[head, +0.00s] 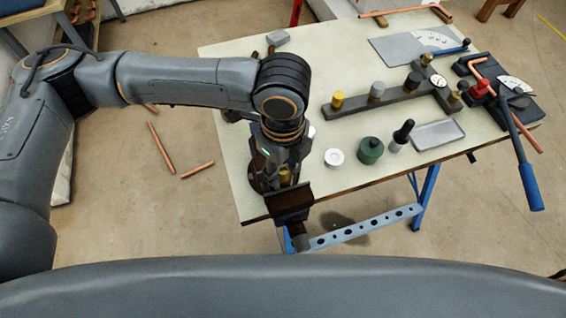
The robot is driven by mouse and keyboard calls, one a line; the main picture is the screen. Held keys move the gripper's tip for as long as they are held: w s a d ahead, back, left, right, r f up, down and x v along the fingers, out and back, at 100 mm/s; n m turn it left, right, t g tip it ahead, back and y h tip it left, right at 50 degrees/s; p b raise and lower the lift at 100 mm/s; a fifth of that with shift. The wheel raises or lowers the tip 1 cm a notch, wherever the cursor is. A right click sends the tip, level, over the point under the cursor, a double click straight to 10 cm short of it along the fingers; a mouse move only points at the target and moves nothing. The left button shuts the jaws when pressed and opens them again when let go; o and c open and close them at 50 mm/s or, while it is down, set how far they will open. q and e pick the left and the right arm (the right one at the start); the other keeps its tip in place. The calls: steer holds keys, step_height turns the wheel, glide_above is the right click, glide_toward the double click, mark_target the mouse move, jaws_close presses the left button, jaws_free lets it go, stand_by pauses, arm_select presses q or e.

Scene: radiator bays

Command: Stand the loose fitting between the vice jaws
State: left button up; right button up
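My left gripper (280,168) points down over the table's front left corner, seen from above and partly hidden by its own wrist. A small brass-coloured fitting (286,176) shows right at its fingertips. I cannot tell whether the fingers hold it or are only beside it. A dark brown block that looks like part of the vice (289,200) sits at the table edge just below the fitting, with a grey end (300,241) toward me. The gap between the jaws is hidden by the gripper. My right gripper is not in view.
The pale worktable (237,180) holds a dark bar with several fittings (389,98), a green canister (370,150), a white round piece (334,157), a black-topped bottle (402,134) and a metal tray (438,134). A pipe bender (515,135) stands at right. Copper pipes (160,147) lie on the floor.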

arm_select(q)
steer(key=shift+r, duration=0.1)
step_height(320, 180, up, 12)
stand_by(0.6)
